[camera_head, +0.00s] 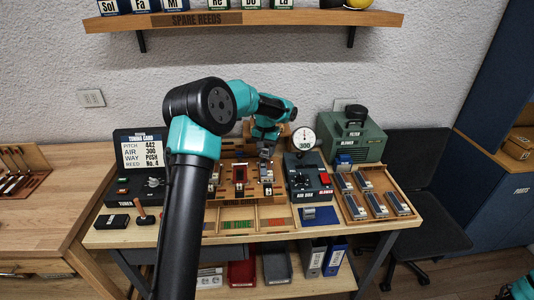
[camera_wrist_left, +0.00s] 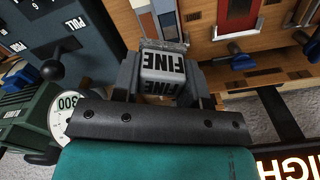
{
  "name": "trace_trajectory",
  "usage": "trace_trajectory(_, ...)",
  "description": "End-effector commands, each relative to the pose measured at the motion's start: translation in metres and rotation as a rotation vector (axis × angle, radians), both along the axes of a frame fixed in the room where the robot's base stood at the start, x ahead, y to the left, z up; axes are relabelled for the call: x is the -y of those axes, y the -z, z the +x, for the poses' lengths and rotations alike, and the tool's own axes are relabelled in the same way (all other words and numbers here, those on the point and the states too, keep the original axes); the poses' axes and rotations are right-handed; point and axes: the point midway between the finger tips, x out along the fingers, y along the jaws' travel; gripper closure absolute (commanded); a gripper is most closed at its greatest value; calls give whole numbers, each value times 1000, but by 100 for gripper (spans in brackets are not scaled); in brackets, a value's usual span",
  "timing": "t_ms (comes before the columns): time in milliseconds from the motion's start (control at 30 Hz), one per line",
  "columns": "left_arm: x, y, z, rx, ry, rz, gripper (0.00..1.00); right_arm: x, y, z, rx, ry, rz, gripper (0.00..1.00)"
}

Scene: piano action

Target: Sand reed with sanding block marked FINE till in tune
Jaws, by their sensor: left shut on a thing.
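The sanding block marked FINE (camera_wrist_left: 163,68) is pale grey with black letters and sits between the fingers of my left gripper (camera_wrist_left: 164,85) in the left wrist view. The left gripper is shut on it. In the head view my left gripper (camera_head: 266,150) is over the right part of the wooden bench board (camera_head: 226,198), close to the fixtures there. The block cannot be made out in the head view. I cannot tell the reed apart from the metal parts near the block, nor whether the block touches it.
The tuning card (camera_head: 142,154) stands at the left. The air rig (camera_head: 308,180) with its round gauge (camera_head: 303,139) stands right of the board. The green blower (camera_head: 355,137) is behind. A tray (camera_head: 402,190) of several blocks lies at the right. A shelf (camera_head: 330,18) hangs above.

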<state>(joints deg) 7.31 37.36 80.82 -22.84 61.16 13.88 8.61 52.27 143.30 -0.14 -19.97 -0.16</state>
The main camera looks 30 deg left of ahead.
Motion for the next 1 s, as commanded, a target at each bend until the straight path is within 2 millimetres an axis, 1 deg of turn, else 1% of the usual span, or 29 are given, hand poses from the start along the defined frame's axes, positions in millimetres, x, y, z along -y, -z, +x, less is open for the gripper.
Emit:
trace_trajectory(500,-7,-30,-4,1,-10,0,82,0,0,0,0,0,0,100)
trace_trajectory(1000,-7,-32,-5,0,-11,0,82,0,0,0,0,0,0,100)
